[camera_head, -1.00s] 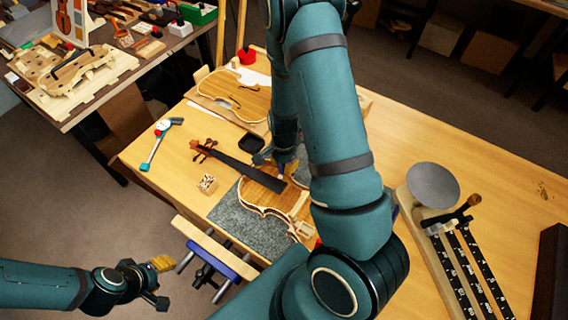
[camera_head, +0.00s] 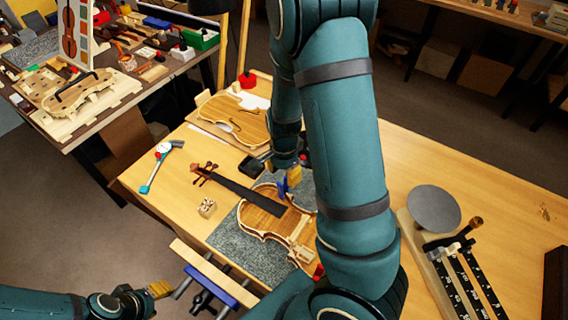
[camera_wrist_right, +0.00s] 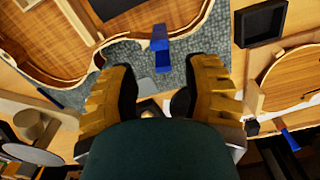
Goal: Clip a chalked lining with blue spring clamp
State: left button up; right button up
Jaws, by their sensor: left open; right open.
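The open violin body (camera_head: 262,196), with pale wooden lining along its rim, lies on a grey mat (camera_head: 228,240). A blue spring clamp (camera_head: 283,188) stands at the body's rim; in the right wrist view the clamp (camera_wrist_right: 160,48) straddles the rim edge. My right gripper (camera_head: 292,172) is open beside the clamp, partly hidden by my arm. In the right wrist view its fingers (camera_wrist_right: 158,95) are apart, with the clamp beyond them and nothing held. I cannot make out chalk marks. My left gripper (camera_head: 155,292) is open and empty, off the table's front left.
A small wooden block with holes (camera_head: 207,207) sits left of the violin. A dark square tray (camera_head: 253,163) and a violin plate (camera_head: 240,122) lie behind it. A round grey disc (camera_head: 434,207) stands at right. A wooden vise (camera_head: 215,272) is at the front edge.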

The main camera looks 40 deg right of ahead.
notch_tip(320, 180, up, 4)
jog(key=shift+r, duration=0.1)
dwell(0.9)
